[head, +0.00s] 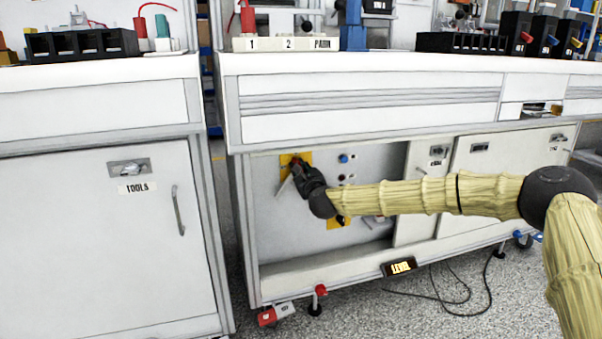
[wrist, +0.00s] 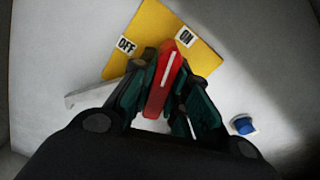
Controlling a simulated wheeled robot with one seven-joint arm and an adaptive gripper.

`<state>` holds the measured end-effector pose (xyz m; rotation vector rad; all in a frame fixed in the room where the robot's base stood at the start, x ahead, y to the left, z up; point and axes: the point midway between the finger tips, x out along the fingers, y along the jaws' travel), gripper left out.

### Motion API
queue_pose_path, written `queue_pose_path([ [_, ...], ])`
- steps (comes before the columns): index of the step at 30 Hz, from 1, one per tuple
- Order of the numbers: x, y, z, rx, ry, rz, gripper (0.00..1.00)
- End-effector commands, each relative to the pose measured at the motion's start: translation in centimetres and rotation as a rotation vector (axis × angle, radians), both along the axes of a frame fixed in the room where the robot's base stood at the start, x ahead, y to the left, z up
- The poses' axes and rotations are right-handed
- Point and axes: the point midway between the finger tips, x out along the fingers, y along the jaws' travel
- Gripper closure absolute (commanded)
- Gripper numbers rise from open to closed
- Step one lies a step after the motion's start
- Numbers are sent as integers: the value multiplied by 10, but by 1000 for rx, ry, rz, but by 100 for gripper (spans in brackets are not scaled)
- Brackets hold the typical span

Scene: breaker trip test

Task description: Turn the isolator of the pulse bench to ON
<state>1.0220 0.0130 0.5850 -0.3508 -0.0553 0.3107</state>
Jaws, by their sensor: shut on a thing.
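The isolator is a red handle (wrist: 166,85) with a white line, on a yellow plate (wrist: 210,62). The plate has an OFF label (wrist: 126,45) on the left and an ON label (wrist: 186,37) on the right. The handle's tip lies beside the left edge of the ON label. My gripper (wrist: 163,95) is shut on the handle, with dark fingers on both sides of it. In the head view my gripper (head: 303,176) is at the panel inside the bench's open bay, over the lower part of the yellow plate (head: 286,159). The handle is mostly hidden there.
A blue button (head: 343,158) sits right of the plate and shows in the wrist view (wrist: 243,125). A second yellow plate (head: 333,223) is lower, partly behind my arm. The bench top (head: 400,65) overhangs the bay. A TOOLS cabinet (head: 100,240) stands left.

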Motion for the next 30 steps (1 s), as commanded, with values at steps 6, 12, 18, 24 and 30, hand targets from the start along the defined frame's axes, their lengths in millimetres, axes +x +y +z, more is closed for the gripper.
queue_pose_path([
  [6,-1,1,-4,56,20,2,100],
  [12,0,0,-4,140,48,1,100],
  [18,-1,1,-2,163,55,1,100],
  [24,-1,1,-2,164,56,1,100],
  [30,-1,1,-3,208,69,1,100],
])
